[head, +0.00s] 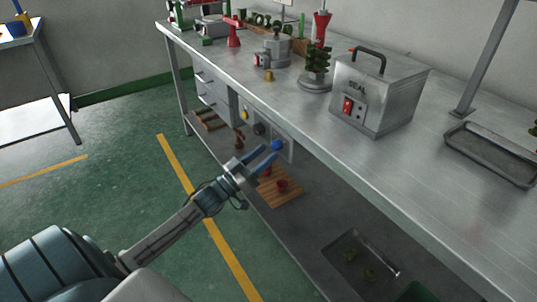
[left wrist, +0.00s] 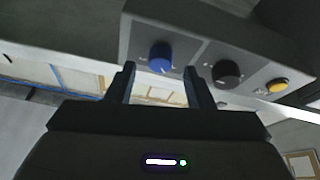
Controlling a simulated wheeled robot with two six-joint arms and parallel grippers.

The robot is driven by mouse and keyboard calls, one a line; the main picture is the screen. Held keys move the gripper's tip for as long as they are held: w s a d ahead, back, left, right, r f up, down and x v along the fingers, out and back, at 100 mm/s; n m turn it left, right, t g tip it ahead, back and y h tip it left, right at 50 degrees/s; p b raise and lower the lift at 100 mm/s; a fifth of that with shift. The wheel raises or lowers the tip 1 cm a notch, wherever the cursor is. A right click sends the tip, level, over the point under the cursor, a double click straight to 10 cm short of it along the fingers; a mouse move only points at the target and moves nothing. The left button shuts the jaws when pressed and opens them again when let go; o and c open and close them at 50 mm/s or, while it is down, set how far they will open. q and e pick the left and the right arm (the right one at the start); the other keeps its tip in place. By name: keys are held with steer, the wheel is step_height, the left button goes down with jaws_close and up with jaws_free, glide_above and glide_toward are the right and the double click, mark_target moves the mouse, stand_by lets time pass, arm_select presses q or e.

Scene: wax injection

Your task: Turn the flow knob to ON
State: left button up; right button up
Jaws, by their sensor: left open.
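A grey control panel (head: 268,137) under the bench's front edge carries a blue knob (head: 277,145), a black knob (head: 259,129) and a yellow button (head: 243,114). Their labels are too small to read, so I cannot tell which is the flow knob. My left gripper (head: 268,154) is open and empty in front of the panel, by the blue knob. In the left wrist view the blue knob (left wrist: 160,57) appears between and just beyond the open fingers (left wrist: 161,80). The black knob (left wrist: 227,74) is right of them. My right gripper is not in view.
The metal bench (head: 300,108) overhangs the panel; a sealing box (head: 392,92) and a wax tree stand on it. Below, a lower shelf holds a wooden board (head: 285,192) with red pieces and a tray (head: 347,277). The green floor at left is open.

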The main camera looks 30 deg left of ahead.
arm_select(q)
steer(key=shift+x, duration=1.05)
steer(key=shift+c, duration=0.2)
steer(key=c, duration=1)
steer(key=shift+o, duration=0.2)
